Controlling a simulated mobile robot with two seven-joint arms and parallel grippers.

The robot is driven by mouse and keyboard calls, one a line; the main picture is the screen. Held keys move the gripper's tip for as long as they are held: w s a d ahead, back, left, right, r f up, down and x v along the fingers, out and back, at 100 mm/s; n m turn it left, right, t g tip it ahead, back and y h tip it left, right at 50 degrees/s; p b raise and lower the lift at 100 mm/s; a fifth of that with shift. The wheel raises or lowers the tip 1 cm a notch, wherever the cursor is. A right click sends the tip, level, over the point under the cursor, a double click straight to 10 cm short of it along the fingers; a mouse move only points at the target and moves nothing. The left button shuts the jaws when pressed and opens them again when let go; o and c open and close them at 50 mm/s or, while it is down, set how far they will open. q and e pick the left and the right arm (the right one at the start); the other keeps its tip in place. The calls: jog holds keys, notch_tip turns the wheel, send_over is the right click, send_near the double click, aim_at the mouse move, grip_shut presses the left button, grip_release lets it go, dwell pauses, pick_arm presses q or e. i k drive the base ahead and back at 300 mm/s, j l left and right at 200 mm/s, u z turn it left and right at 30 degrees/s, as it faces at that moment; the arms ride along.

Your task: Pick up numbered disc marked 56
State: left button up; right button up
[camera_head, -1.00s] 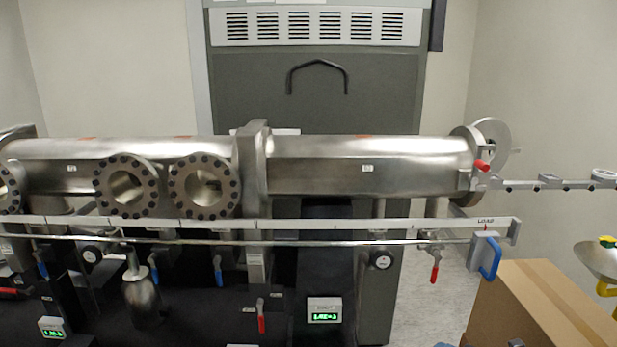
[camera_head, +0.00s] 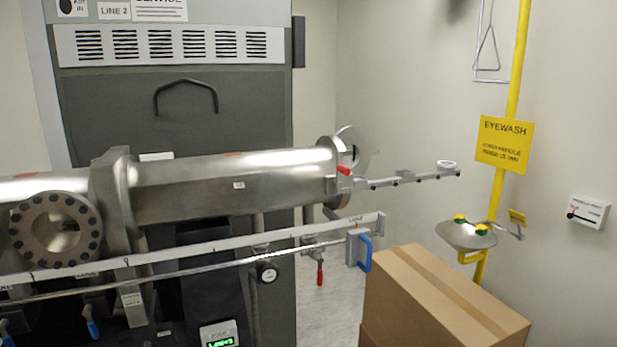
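No numbered disc with a readable 56 shows in the head view. A small pale round piece (camera_head: 446,165) sits on top of the thin metal rail (camera_head: 400,179) that sticks out right from the vacuum tube (camera_head: 235,180); I cannot read any mark on it. The tube's round end door (camera_head: 354,150) stands open, with a red handle (camera_head: 344,171) beside it. Neither of my grippers is in view.
A cardboard box (camera_head: 455,300) stands at the lower right. Behind it are an eyewash basin (camera_head: 466,236) on a yellow pipe (camera_head: 497,205) and a wall box (camera_head: 588,213). A blue handle (camera_head: 365,252) is on the white slide bar (camera_head: 200,250). Grey floor shows left of the box.

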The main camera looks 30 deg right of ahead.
aim_at(446, 164)
jog(key=z, duration=1.6)
jog(key=i+l, duration=0.25)
jog(key=l, duration=0.15)
jog(key=i+l+u, duration=0.1)
jog(key=i+l, duration=0.15)
jog(key=l, duration=0.15)
jog(key=i+l, duration=0.2)
jog(key=l, duration=0.25)
